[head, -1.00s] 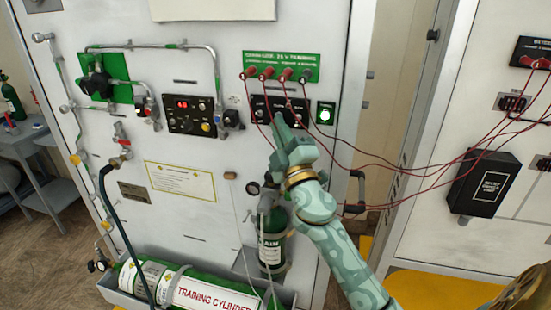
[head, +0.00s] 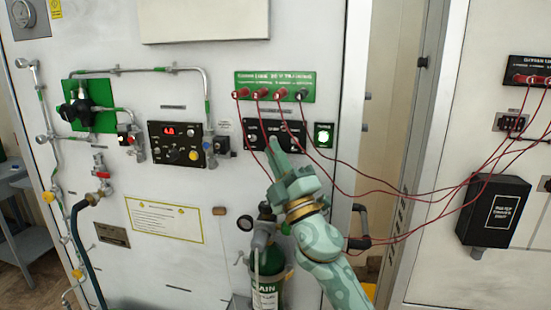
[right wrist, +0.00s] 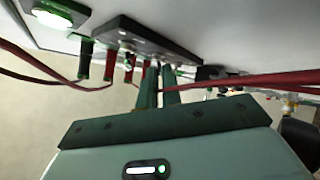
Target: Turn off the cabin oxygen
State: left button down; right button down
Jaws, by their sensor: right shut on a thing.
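The black switch panel (head: 262,125) is on the white wall panel, below a green placard (head: 262,84) with red plugs. My right gripper (head: 272,150) reaches up to the lower middle of the switch panel and covers part of it. In the right wrist view its two fingers (right wrist: 160,86) are close together at the dark panel (right wrist: 150,42), shut on what looks like a small switch. That switch is mostly hidden, and its setting cannot be told. A green lamp (head: 323,136) right of the panel is lit. My left gripper is not in view.
Dark red leads (head: 375,192) sag from the plugs to the panel at right, crossing near my right gripper. A main cylinder (head: 266,292) stands below. A control box (head: 180,144) with a red display is at left. A black box (head: 493,210) is at right.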

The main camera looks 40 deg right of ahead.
jog(key=c, duration=1.9)
grip_release()
